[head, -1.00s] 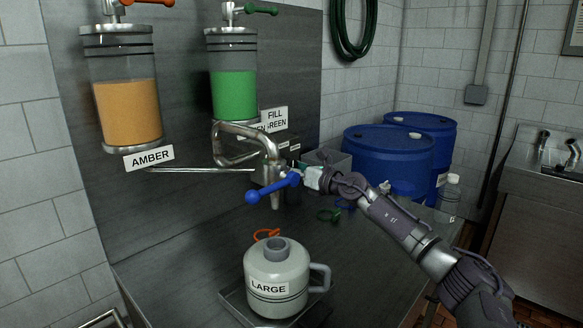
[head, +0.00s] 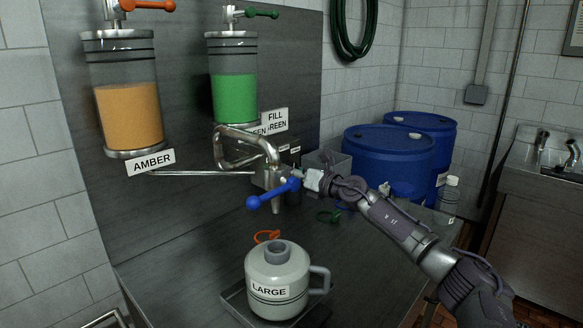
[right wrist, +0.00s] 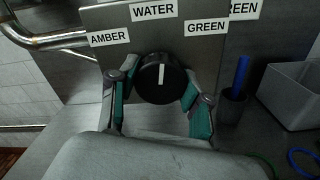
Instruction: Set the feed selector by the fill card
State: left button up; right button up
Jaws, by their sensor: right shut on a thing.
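The feed selector is a black round knob (right wrist: 161,78) with a white pointer mark. The mark stands upright, towards the WATER label (right wrist: 152,11). The AMBER label (right wrist: 109,37) is to its left and the GREEN label (right wrist: 206,27) to its right. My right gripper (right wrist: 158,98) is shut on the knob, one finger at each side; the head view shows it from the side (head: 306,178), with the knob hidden. The fill card (head: 275,120) reads FILL GREEN; its lower left is partly covered by another label. My left gripper is not in view.
A blue-handled valve (head: 272,194) hangs close left of my right gripper. Below it stands a jug marked LARGE (head: 276,272). Amber (head: 128,115) and green (head: 234,98) tanks hang on the panel. A grey bin (right wrist: 296,92) stands right of the selector.

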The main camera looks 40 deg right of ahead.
jog(key=m+p, duration=0.3)
jog(key=m, duration=0.1)
jog(key=shift+r, duration=0.2)
jog(key=shift+f+m+p, duration=0.1)
jog(key=shift+m+p, duration=1.15)
jog(key=shift+m, duration=0.55)
jog(key=o, duration=1.2)
jog(key=shift+d, duration=0.1)
jog(key=shift+f, duration=0.1)
jog(key=s, duration=0.8)
jog(key=s+d, duration=0.1)
jog(key=s, duration=0.3)
